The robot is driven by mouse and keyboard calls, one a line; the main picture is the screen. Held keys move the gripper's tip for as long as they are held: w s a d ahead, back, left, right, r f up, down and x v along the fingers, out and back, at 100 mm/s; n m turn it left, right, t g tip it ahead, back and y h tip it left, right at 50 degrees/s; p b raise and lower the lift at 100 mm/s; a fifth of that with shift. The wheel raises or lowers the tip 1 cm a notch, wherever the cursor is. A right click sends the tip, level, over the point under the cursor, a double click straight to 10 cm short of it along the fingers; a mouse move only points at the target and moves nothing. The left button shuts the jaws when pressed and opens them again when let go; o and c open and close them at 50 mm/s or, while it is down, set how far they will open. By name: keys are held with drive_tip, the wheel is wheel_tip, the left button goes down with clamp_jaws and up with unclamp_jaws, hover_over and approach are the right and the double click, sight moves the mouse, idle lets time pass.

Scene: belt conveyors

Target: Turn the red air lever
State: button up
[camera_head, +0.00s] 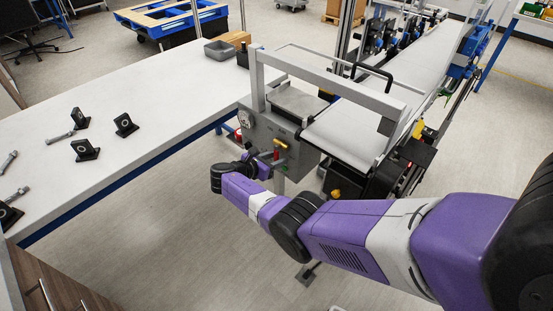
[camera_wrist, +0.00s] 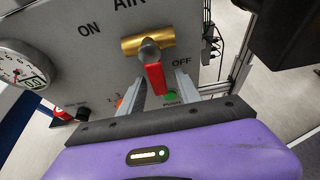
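The red air lever (camera_wrist: 155,78) hangs from a brass valve (camera_wrist: 148,42) on a grey panel, between the printed words ON at left and OFF at right. It points down and slightly right in the wrist view. My gripper (camera_wrist: 161,80) is open, with one finger on each side of the lever and a visible gap to each. Whether a finger touches it is not clear. In the head view the red lever (camera_head: 280,143) shows small on the panel beyond my purple arm, and the fingers are hard to make out there.
A pressure gauge (camera_wrist: 20,66) is left of the valve; a green push button (camera_wrist: 171,95) sits below the lever, partly hidden. The grey control box (camera_head: 258,133) stands beside the conveyor belt (camera_head: 345,132). A white table (camera_head: 150,90) holds several black brackets and bolts.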

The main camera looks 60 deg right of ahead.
drive_tip(key=v, duration=0.7)
drive_tip(key=shift+a+p, duration=0.25)
drive_tip(key=shift+p, duration=0.05)
